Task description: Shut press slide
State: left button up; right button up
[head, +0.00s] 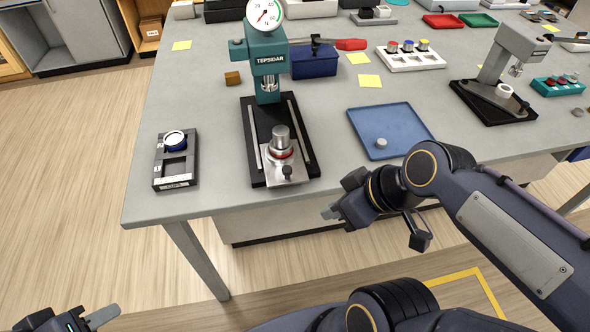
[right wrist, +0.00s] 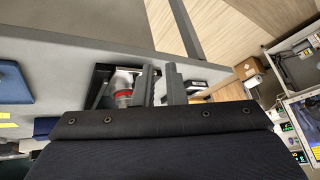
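The teal press (head: 267,50), marked TEPSIDAR and with a dial gauge on top, stands on a black base with two rails. Its silver slide plate (head: 287,172) is at the front end of the rails, out from under the press head. A metal cylinder with a red ring (head: 280,143) stands on it, and a dark knob (head: 287,171) is at its front. My right gripper (head: 330,212) is in front of the table edge, right of the knob and apart from it. In the right wrist view its fingers (right wrist: 161,70) are parted and empty. My left gripper (head: 100,318) is at the bottom left, partly cut off.
A black holder with a round blue-rimmed part (head: 174,146) lies left of the press. A blue tray (head: 400,128) with a small grey piece lies to the right. A red-ended lever (head: 350,44) sticks out right of the press. The table front near the slide is free.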

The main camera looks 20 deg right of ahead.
aim_at(298, 174)
jog(key=w+n, duration=0.1)
jog(key=n, duration=0.2)
jog(key=w+d+r+n, duration=0.1)
jog(key=n, duration=0.2)
jog(key=w+d+n, duration=0.1)
jog(key=w+n, duration=0.1)
jog(key=n, duration=0.1)
jog(key=shift+d+r+n+y, duration=0.15)
jog(key=shift+r+n+y, duration=0.15)
jog(key=shift+r, duration=0.05)
grip_shut()
jog(key=w+a+f+n, duration=0.1)
jog(key=w+f, duration=0.1)
jog(key=w, duration=0.1)
jog(key=w+a+f+n+p, duration=0.1)
jog(key=w+f, duration=0.2)
jog(key=w+a+f+n, duration=0.1)
jog(key=w+f, duration=0.1)
jog(key=w, duration=0.1)
jog(key=shift+w+f+p, duration=0.2)
jog(key=shift+w+p, duration=0.1)
jog(key=shift+w, duration=0.05)
